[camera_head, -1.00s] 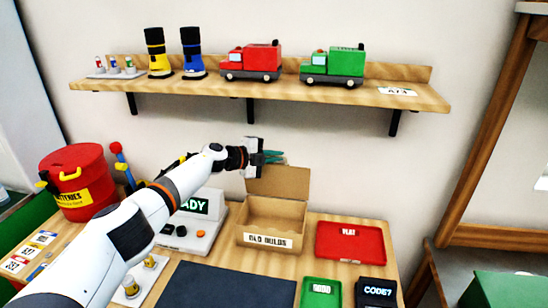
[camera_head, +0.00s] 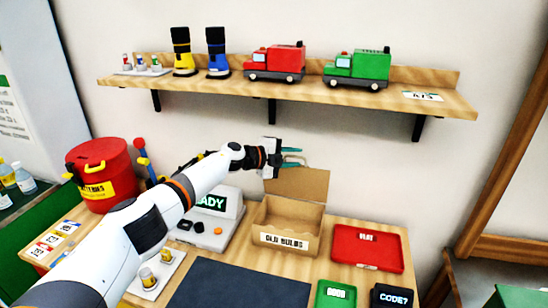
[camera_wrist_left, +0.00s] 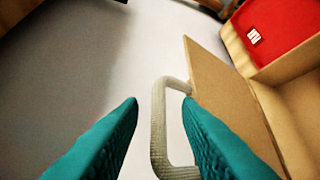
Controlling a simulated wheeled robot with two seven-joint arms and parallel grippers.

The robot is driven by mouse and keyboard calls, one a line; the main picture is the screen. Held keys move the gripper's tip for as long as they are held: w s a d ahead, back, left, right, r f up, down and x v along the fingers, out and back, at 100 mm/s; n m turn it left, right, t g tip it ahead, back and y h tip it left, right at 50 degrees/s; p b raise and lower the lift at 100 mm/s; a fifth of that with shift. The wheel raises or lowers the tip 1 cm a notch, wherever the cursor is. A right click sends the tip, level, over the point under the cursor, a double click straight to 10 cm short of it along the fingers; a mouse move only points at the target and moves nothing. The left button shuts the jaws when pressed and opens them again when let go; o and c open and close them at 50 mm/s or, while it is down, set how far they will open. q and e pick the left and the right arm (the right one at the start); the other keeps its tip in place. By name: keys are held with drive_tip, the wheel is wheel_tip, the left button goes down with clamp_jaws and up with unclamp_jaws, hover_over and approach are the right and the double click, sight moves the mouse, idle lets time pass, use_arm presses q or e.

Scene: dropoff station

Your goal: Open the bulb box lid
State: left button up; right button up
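The bulb box (camera_head: 284,250) is a tan box labelled "OLD BULBS" at the back of the table. Its lid (camera_head: 303,185) stands raised at the box's rear edge, and the box is open at the top. My left gripper (camera_head: 293,157) is just above the lid, its teal fingers apart. In the left wrist view the lid (camera_wrist_left: 225,88) carries a pale looped handle (camera_wrist_left: 158,130). The handle lies between the two open fingers (camera_wrist_left: 160,110), with one side close to the right finger; contact cannot be told. My right gripper is not in view.
A red tray (camera_head: 390,250) is right of the box. A grey device (camera_head: 222,225) with a display stands left, beside a red batteries bin (camera_head: 100,165). A dark mat (camera_head: 240,288) lies in front.

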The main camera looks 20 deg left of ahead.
use_arm(q)
drive_tip(key=v, duration=1.1)
drive_tip(key=shift+b, duration=0.45)
drive_tip(key=shift+s, duration=0.15)
